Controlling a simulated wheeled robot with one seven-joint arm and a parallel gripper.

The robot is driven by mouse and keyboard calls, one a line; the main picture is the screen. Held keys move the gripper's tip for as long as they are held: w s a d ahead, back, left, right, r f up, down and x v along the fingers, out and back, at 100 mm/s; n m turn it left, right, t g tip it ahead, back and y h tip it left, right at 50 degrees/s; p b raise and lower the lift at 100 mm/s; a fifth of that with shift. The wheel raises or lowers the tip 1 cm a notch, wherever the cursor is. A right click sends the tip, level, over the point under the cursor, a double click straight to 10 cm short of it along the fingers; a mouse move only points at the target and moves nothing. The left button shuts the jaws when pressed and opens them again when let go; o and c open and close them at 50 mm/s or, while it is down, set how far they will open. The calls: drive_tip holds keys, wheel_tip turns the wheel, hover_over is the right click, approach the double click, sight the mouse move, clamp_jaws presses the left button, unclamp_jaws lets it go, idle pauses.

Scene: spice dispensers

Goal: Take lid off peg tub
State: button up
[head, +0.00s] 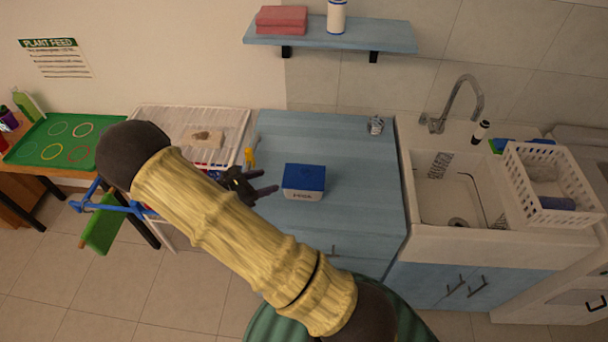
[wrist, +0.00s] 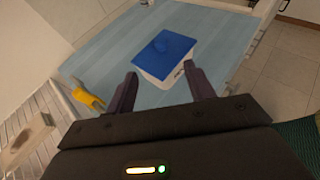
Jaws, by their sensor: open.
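The peg tub (head: 303,193) is a white box with dark lettering on its front, standing on the blue counter. Its blue lid (head: 305,176) sits on top of it. In the wrist view the lid (wrist: 163,54) and the white tub wall (wrist: 158,76) show just beyond my fingers. My gripper (head: 268,188) is open and empty, to the left of the tub in the head view. In the wrist view my gripper's two fingertips (wrist: 158,77) point toward the tub, which appears between and beyond them. I cannot tell how large the gap to the tub is.
The blue counter (head: 350,150) is mostly clear around the tub. A yellow-handled tool (head: 250,156) lies at its left edge, beside a white drying rack (head: 225,118). A small metal object (head: 376,125) is at the back right, near the sink (head: 450,190). A shelf (head: 380,35) hangs above.

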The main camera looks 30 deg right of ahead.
drive_tip(key=p, duration=0.3)
approach(303, 170)
drive_tip(key=x, duration=0.2)
drive_tip(key=shift+d+f, duration=0.2)
drive_tip(key=shift+d, duration=0.15)
drive_tip(key=shift+d+p, duration=0.4)
drive_tip(key=shift+d, duration=0.05)
drive_tip(key=p+x, duration=0.2)
drive_tip(key=x, duration=0.2)
drive_tip(key=shift+w+d+f, duration=0.1)
drive_tip(key=shift+f, duration=0.05)
drive_tip(key=c, duration=1.1)
